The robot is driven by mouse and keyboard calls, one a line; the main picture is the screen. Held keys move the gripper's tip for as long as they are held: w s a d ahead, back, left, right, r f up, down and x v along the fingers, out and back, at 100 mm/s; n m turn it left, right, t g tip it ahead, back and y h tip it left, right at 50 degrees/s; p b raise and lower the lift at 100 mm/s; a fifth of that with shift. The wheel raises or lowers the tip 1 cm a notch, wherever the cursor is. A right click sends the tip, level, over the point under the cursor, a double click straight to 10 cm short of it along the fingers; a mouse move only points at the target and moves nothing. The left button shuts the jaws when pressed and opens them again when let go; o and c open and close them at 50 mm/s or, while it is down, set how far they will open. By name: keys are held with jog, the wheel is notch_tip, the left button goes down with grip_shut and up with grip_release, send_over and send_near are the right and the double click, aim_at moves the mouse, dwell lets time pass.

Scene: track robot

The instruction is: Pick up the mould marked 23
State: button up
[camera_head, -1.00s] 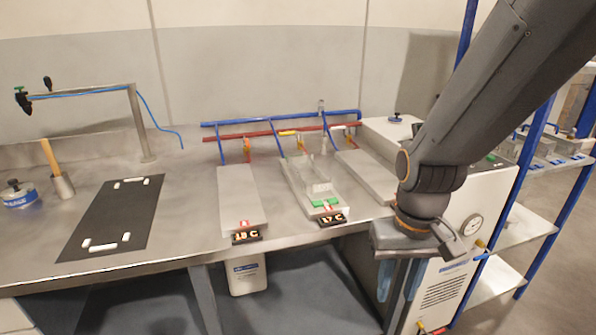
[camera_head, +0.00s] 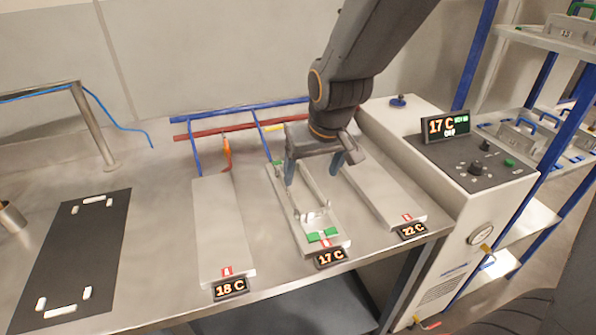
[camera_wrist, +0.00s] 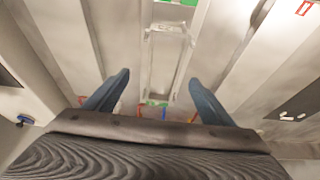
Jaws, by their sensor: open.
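My gripper (camera_head: 313,170) is open and empty, its two blue fingers pointing down above the middle cooling plate. In the wrist view the fingers (camera_wrist: 159,80) stand apart on either side of a long pale frame-like piece (camera_wrist: 165,55). This piece, probably a mould, lies on the middle plate and also shows in the head view (camera_head: 312,214), with green parts (camera_head: 322,236) at its front end. I cannot read any number on it. A grey mould with a green handle (camera_head: 568,45) stands on the upper right shelf, its label too small to read surely. I cannot make out a 23 anywhere.
Flat plates lie left (camera_head: 221,235) and right (camera_head: 385,195) of the middle one, with displays reading 18, 17 and 22 C. A control box (camera_head: 450,175) stands to the right. Blue-handled moulds (camera_head: 520,132) sit on a lower shelf. Blue and red pipes run behind.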

aim_at(299, 189)
jog(key=shift+w+a+f+p, duration=0.2)
jog(key=shift+w+a+f, duration=0.2)
jog(key=shift+w+f, duration=0.3)
jog(key=shift+w+a+f+p, duration=0.2)
jog(key=shift+w+a+f, duration=0.25)
jog(key=shift+f, duration=0.3)
jog(key=shift+p+x, duration=0.3)
jog(key=shift+x, duration=1.7)
jog(key=shift+w, duration=0.2)
jog(key=shift+r, duration=0.1)
jog(key=c, duration=1.8)
